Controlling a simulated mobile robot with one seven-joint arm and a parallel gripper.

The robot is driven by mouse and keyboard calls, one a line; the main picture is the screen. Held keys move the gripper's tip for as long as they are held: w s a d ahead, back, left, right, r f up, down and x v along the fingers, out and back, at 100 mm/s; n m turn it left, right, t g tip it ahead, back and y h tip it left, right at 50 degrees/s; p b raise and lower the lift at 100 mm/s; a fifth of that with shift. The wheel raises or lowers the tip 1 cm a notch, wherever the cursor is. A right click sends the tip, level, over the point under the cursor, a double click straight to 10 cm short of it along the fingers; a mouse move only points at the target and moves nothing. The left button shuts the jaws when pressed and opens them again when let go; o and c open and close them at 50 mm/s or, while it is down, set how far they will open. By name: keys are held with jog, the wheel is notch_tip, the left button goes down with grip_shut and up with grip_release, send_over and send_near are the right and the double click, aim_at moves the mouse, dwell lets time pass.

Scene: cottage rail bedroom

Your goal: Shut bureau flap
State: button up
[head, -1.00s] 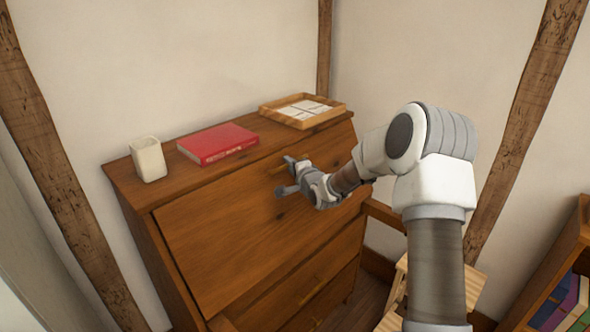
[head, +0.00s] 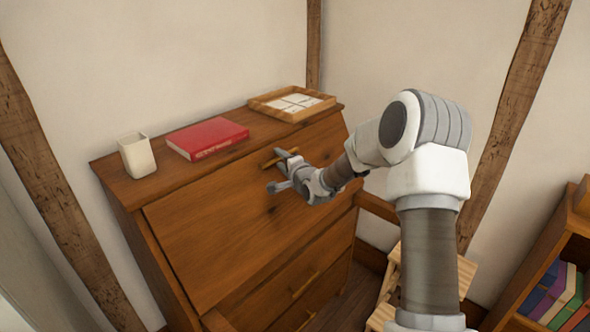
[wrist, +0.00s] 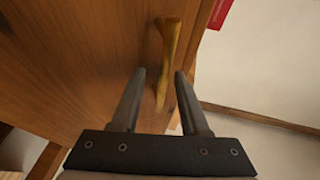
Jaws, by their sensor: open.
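The wooden bureau's flap (head: 215,220) is up against the sloping front. A thin dark line runs along its left edge; I cannot tell whether it is fully flush. A brass handle (head: 270,164) is near its top edge and shows in the wrist view (wrist: 168,50). My gripper (head: 275,171) is at the flap's upper right, by the handle. In the wrist view its two fingers (wrist: 160,75) are apart, with the handle's near end seen between them. Nothing is clamped. Whether the fingers touch the flap is unclear.
On the bureau top stand a white cup (head: 137,156), a red book (head: 207,138) and a wooden tray (head: 291,103) with pale cards. A wooden support (head: 378,207) juts out right of the flap. A light stool (head: 385,312) and a bookcase (head: 560,255) stand at right.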

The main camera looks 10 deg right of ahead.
jog(key=v, duration=1.6)
jog(key=shift+s+r, duration=0.15)
jog(key=shift+r, duration=0.15)
jog(key=s+r+n+g+h+p, duration=0.1)
jog(key=s+r+n+g, duration=0.2)
jog(key=s, duration=0.7)
jog(key=s+a+r+n+g+h+p, duration=0.1)
jog(key=s+r+n+g, duration=0.2)
jog(key=s+n, duration=0.3)
jog(key=s+a+r+n+g+h+p, duration=0.1)
jog(key=s+r+n+g, duration=0.2)
jog(key=s, duration=1.3)
jog(key=r+n, duration=0.1)
jog(key=n, duration=0.1)
jog(key=shift+s+a+r+n+g+h, duration=0.2)
jog(key=shift+r+n+g+h, duration=0.1)
jog(key=shift+r+g, duration=0.1)
